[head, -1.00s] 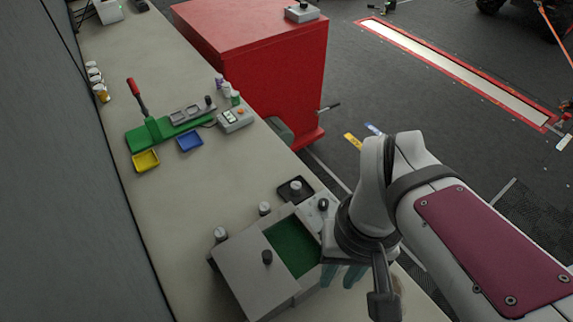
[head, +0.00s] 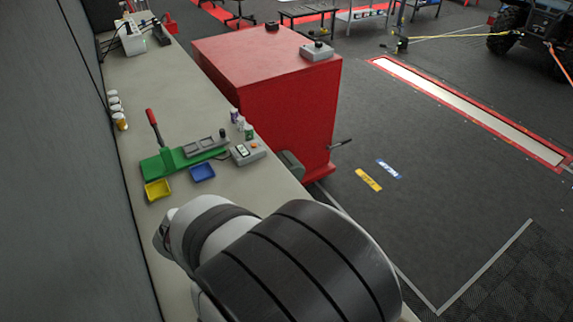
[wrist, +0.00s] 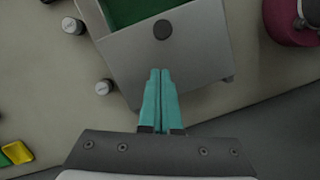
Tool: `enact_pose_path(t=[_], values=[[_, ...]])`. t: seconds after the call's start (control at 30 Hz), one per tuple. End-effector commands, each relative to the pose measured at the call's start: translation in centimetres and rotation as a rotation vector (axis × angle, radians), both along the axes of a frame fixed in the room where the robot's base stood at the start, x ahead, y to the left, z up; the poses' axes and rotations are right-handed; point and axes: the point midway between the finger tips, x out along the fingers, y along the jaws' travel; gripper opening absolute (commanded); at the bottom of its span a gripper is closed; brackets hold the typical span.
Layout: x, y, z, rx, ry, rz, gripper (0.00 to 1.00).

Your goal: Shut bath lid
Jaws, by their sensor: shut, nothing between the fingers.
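The bath (wrist: 112,84) is a grey box; it shows in the wrist view and is hidden behind my arm in the head view. Its flat grey lid (wrist: 195,48) carries a round black knob (wrist: 163,29). The lid lies partly across the bath, leaving the green interior (wrist: 130,9) exposed at the top of the picture. My gripper (wrist: 160,71) has teal fingers pressed together, with nothing between them. The fingertips overlap the lid's side away from the opening, below the knob in the picture. I cannot tell whether they touch it.
Two capped jars (wrist: 72,25) (wrist: 103,87) stand left of the bath. Farther along the bench are a green press (head: 180,157), a yellow tray (head: 158,190), a blue tray (head: 202,172) and a switch box (head: 248,151). A red cabinet (head: 275,95) stands beside the bench.

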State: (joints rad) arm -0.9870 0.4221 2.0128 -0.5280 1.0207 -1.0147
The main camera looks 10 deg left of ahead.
Motion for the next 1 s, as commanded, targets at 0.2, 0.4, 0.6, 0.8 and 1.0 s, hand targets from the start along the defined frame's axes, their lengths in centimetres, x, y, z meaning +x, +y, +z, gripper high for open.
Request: enact_pose_path(t=[0.2,0.4,0.6,0.8,1.0], values=[[0.8,-2.3,0.1,0.0,0.0,-0.002,0.0],[0.9,-2.7,0.1,0.001,-0.001,0.0,0.0],[1.0,-2.7,0.1,0.001,0.0,-0.002,0.0],[3.7,-5.4,0.1,0.001,0.0,-0.009,0.0],[7.0,-8.7,0.1,0.0,0.0,-0.006,0.0]])
